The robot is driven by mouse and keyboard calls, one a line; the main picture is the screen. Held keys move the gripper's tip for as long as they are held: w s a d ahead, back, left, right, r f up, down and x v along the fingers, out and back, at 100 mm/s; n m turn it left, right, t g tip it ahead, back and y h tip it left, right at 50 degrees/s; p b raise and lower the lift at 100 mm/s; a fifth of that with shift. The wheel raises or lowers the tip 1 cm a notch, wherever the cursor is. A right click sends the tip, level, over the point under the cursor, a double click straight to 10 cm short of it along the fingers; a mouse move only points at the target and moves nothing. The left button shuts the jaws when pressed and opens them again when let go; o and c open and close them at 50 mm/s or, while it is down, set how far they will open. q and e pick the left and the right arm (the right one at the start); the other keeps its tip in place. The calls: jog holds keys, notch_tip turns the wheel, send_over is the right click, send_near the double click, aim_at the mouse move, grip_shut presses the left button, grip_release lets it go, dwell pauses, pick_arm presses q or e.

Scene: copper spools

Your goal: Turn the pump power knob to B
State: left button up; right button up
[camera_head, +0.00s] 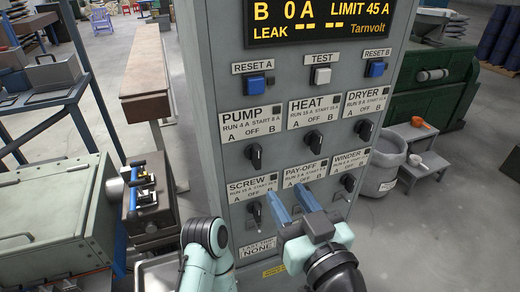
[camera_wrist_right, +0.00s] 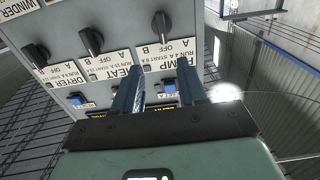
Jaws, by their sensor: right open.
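The pump knob (camera_head: 255,156) is a black pointer knob below the PUMP label (camera_head: 248,122) on the grey panel. Its pointer looks roughly upright, toward OFF, between A on the left and B on the right. My right gripper (camera_head: 284,192) is open and empty, in front of the panel and below and right of this knob in the head view. In the right wrist view the panel appears upside down; the pump knob (camera_wrist_right: 161,26) shows beyond the open fingers (camera_wrist_right: 161,68), apart from them. My left gripper is not in view.
The heat knob (camera_head: 313,141), dryer knob (camera_head: 364,130), screw knob (camera_head: 254,212) and winder knob (camera_head: 347,183) are close by. The display (camera_head: 318,18) reads B 0 A, LIMIT 45 A. Reset A (camera_head: 254,81), test and reset B buttons sit above. A grey bin (camera_head: 378,172) stands right.

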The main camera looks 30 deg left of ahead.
jog(key=b, duration=0.3)
send_near(259, 153)
jog(key=x, duration=0.9)
jog(key=shift+w+a+p, duration=0.25)
jog(key=shift+a+p, duration=0.05)
jog(key=shift+p, duration=0.05)
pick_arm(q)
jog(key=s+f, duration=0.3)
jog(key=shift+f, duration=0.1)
pick_arm(e)
jog(key=shift+s, duration=0.1)
grip_shut()
